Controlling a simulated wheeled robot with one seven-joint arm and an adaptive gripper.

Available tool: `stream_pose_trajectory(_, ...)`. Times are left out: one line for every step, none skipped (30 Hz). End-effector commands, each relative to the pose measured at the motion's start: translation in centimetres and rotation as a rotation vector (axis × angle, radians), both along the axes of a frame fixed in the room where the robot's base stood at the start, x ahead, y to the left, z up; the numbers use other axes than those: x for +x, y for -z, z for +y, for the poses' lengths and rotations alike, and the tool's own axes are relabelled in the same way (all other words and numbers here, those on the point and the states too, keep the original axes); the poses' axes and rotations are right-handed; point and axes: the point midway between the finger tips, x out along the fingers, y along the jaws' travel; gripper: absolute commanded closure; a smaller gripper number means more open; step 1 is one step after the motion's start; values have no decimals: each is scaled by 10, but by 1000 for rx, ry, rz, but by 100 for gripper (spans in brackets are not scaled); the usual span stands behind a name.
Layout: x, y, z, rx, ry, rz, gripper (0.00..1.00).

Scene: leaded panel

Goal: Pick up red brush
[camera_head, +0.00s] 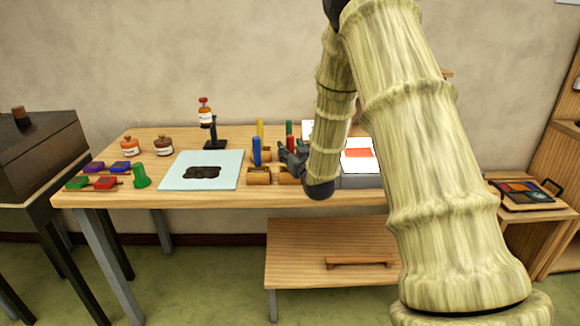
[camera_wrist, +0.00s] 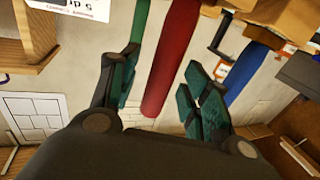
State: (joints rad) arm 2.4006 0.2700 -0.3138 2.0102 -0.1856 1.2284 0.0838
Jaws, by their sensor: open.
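The red brush (camera_head: 291,143) stands upright among coloured brushes on the wooden table, partly hidden by my gripper (camera_head: 293,160) in the head view. In the wrist view, the red brush (camera_wrist: 171,60) is a long red cylinder lying between the two green-padded fingers of my gripper (camera_wrist: 163,88). The fingers are open, with a visible gap on each side of the brush. Its lower part is out of clear sight in the head view.
A blue brush (camera_head: 256,152), a yellow brush (camera_head: 260,128) and a green brush (camera_head: 289,127) stand close by. A wooden holder (camera_head: 259,177) is under the blue one. A pale blue mat (camera_head: 228,170) lies to the left. A wooden shelf (camera_head: 300,240) is below the table.

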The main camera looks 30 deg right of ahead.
Motion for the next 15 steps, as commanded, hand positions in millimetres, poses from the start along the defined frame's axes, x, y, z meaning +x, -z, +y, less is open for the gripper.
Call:
stream_pose_trajectory(4,0,-1,0,0,0,53)
stream_pose_trajectory(5,0,-2,0,1,0,53)
stream_pose_trajectory(7,0,-2,0,1,0,53)
stream_pose_trajectory(8,0,-2,0,1,0,53)
stream_pose_trajectory(8,0,-2,0,1,0,53)
stream_pose_trajectory(8,0,-3,1,1,0,53)
stream_pose_trajectory(8,0,-3,1,1,0,53)
stream_pose_trajectory(8,0,-2,1,1,0,53)
stream_pose_trajectory(8,0,-2,1,1,0,53)
stream_pose_trajectory(8,0,-2,1,1,0,53)
stream_pose_trajectory(8,0,-2,1,1,0,55)
stream_pose_trajectory(8,0,-2,1,1,0,62)
stream_pose_trajectory(8,0,-2,1,1,0,67)
stream_pose_trajectory(8,0,-2,1,1,0,73)
stream_pose_trajectory(8,0,-2,1,0,0,80)
